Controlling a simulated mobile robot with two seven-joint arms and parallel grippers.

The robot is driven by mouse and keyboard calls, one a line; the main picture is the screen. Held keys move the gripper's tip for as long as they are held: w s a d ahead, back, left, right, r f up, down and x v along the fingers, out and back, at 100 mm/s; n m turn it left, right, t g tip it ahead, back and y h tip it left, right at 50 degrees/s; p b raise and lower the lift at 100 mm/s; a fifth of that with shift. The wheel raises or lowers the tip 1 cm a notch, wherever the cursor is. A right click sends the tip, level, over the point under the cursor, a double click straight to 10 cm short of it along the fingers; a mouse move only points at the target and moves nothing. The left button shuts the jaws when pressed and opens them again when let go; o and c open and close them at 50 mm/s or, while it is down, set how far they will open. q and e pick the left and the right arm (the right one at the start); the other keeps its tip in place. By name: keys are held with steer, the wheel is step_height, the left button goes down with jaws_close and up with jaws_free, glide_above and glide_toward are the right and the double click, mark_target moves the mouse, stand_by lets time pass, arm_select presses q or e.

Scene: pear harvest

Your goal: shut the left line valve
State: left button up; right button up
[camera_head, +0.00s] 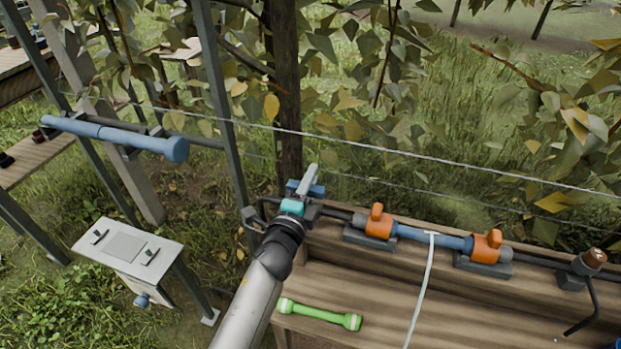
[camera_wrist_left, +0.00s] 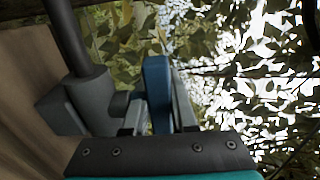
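The left line valve has a blue lever (camera_head: 318,190), which lies roughly along the dark pipe at the left end of the bench. My left gripper (camera_head: 307,181) is at this lever, one light grey finger crossing over it. In the left wrist view the blue lever (camera_wrist_left: 157,92) stands between my two fingers and fills the gap at their tips, so they look closed on it. The grey valve body (camera_wrist_left: 92,100) is beside the fingers. In the head view my gripper hides most of the valve. My right gripper is in neither view.
Two orange-handled valves (camera_head: 378,222) (camera_head: 487,246) flank a blue pipe section (camera_head: 432,237) on the wooden bench (camera_head: 390,292). A green dumbbell-shaped piece (camera_head: 320,314) lies on the bench. A wire, a trunk and leafy branches (camera_head: 420,60) are behind. A grey panel stand (camera_head: 127,246) is at the left.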

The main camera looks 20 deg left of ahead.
arm_select(q)
jaws_close()
